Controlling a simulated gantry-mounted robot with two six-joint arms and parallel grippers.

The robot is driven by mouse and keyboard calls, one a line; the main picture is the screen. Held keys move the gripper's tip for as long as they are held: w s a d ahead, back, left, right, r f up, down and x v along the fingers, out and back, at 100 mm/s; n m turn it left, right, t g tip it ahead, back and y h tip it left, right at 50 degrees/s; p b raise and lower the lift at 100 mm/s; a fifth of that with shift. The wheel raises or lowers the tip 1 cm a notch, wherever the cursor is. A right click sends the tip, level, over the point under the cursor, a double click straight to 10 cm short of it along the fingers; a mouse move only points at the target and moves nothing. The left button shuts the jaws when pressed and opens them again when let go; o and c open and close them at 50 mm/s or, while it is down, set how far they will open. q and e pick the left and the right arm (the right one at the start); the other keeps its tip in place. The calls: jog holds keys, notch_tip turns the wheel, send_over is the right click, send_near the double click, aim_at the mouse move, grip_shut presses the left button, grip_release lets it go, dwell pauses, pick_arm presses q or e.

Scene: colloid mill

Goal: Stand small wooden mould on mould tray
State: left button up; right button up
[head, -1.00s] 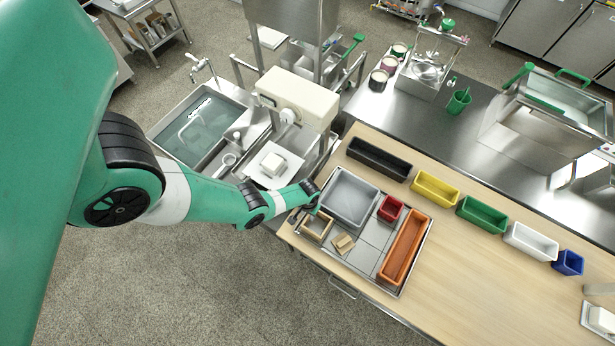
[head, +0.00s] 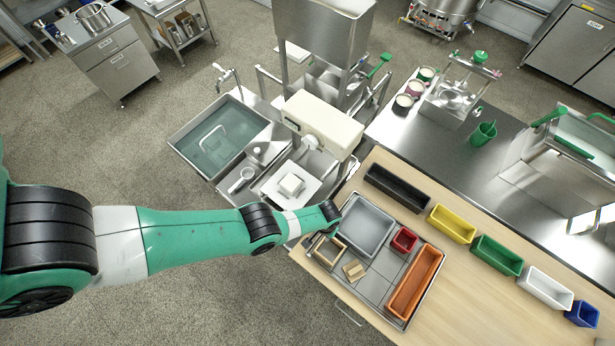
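The metal mould tray (head: 381,264) lies on the left end of the wooden worktop in the head view. A small wooden mould (head: 354,270) rests tilted on the tray's lower left part. A larger open wooden frame (head: 329,251) lies just left of it. My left gripper (head: 331,226) is at the tray's upper left edge, above the wooden frame and beside the grey bin. My own wrist hides its fingers, so I cannot tell whether it is open or holds anything. My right gripper is not in view.
The tray also holds a grey bin (head: 365,226), a red bin (head: 404,240) and a long orange bin (head: 414,284). Black (head: 397,187), yellow (head: 452,223), green (head: 497,255), white (head: 545,287) and blue (head: 583,314) bins line the back. The worktop right of the tray is clear.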

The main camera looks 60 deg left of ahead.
pick_arm(q)
jog(key=shift+d+r, duration=0.15)
jog(key=shift+r, duration=0.05)
dwell(0.3)
